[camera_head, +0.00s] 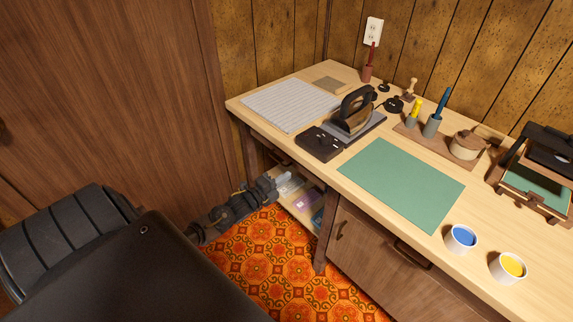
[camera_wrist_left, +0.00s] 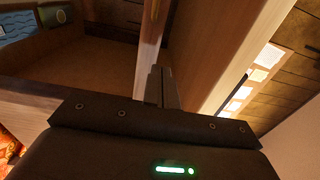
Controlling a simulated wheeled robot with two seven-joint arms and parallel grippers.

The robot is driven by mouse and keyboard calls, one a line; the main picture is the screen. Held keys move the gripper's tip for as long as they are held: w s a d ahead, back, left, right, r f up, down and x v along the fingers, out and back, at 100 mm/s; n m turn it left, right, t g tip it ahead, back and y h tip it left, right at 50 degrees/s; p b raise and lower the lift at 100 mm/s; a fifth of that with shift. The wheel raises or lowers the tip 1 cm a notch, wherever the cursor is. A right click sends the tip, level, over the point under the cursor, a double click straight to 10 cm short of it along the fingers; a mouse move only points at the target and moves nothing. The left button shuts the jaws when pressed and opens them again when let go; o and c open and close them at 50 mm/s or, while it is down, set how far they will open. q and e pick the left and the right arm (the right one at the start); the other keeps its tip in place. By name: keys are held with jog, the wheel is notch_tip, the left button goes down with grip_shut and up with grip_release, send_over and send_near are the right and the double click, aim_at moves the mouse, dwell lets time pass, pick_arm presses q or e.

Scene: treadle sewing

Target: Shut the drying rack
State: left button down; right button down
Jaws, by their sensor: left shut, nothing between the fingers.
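What looks like the drying rack is a low wooden unit under the left part of the workbench. A shelf or tray (camera_head: 301,217) of it stands out above the floor, with several coloured prints (camera_head: 305,198) lying on it. In the left wrist view a brown tray surface (camera_wrist_left: 90,62) shows at left, with a blue wave print (camera_wrist_left: 18,24) at its far side. My left gripper (camera_head: 274,184) is beside the prints under the bench edge. Its fingers (camera_wrist_left: 160,85) are shut and empty, close to a pale wooden upright; contact is unclear. My right gripper is out of view.
The workbench (camera_head: 350,215) holds an iron (camera_head: 355,112), a green mat (camera_head: 403,180), paint cups (camera_head: 460,239) and a small press (camera_head: 540,170). A bench leg (camera_head: 325,232) stands right of the tray. A wood-panelled surface is at left. Patterned floor in front is clear.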

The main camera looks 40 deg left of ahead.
pick_arm(q)
jog(key=s+a, duration=0.1)
jog(key=s, duration=0.7)
jog(key=shift+s+a+f, duration=0.15)
jog(key=shift+s, duration=0.1)
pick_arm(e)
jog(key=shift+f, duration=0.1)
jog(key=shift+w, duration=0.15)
